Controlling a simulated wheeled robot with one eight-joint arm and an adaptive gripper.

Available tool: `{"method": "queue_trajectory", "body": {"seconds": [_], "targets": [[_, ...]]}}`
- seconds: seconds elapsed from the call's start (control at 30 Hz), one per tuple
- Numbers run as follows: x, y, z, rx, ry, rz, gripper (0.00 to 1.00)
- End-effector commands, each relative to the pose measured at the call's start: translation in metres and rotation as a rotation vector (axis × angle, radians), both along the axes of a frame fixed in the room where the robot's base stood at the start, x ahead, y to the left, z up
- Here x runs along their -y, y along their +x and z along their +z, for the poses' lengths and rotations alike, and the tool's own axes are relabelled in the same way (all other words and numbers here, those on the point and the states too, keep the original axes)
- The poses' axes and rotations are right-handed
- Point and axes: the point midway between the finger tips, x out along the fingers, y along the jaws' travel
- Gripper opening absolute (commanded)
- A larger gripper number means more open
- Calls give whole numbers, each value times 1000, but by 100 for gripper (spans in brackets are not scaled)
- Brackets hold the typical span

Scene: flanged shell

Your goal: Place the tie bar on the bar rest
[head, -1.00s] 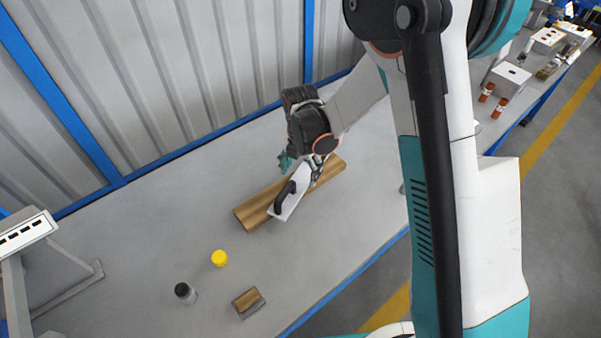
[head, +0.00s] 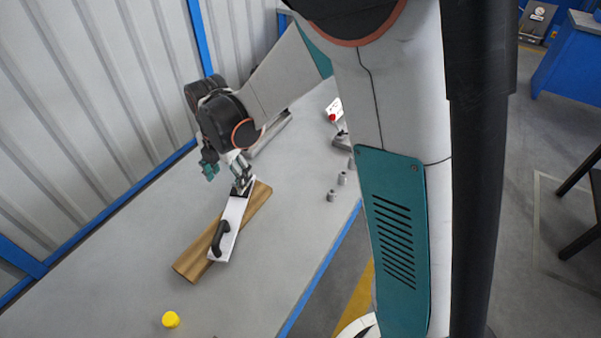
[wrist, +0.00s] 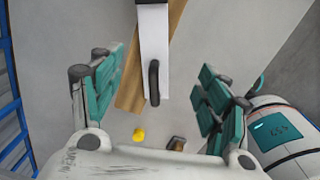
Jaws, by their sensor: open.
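The white flat bar with a black arched handle, which I take as the tie bar (head: 230,228), lies across a brown wooden board, which I take as the bar rest (head: 190,263). The bar is at a slight angle to the board, and its handle end reaches past the board's edge. In the wrist view the bar (wrist: 153,35) and board (wrist: 130,92) show ahead, with the handle between my fingers in the picture. My gripper (head: 225,176) is open and empty, above the bar's far end. I cannot tell whether a finger touches the bar.
A yellow round piece (head: 171,319) sits on the grey table in front of the board. Several small grey cylinders (head: 338,186) stand to the right near the blue table edge. A corrugated wall (head: 80,110) with blue posts stands behind. Table left of the board is clear.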

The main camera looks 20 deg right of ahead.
Motion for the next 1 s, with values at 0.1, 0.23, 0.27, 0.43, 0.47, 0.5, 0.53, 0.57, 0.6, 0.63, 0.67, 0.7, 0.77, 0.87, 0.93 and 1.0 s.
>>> {"method": "queue_trajectory", "body": {"seconds": [0.1, 0.23, 0.27, 0.43, 0.47, 0.5, 0.53, 0.57, 0.6, 0.63, 0.67, 0.7, 0.77, 0.87, 0.93, 1.0], "targets": [[20, -18, 37, 53, 32, -238, 70], [39, -38, 70, 108, 81, -503, 70], [43, -43, 76, 121, 94, -563, 70], [67, -74, 109, 183, 181, -904, 70], [70, -80, 114, 193, 199, -965, 70], [75, -88, 120, 206, 224, -1043, 70], [79, -94, 124, 214, 244, -1103, 70], [83, -100, 128, 224, 264, -1163, 70], [88, -108, 132, 233, 292, -1241, 70], [91, -114, 136, 242, 314, -1300, 70], [94, -120, 138, 249, 337, -1359, 70], [99, -129, 142, 257, 368, -1436, 70], [105, -141, 146, 268, 419, -1551, 70], [115, -161, 149, 280, 507, -1739, 70], [120, -174, 150, 284, 570, -1858, 70], [125, -184, 150, 285, 629, -1964, 70]]}}
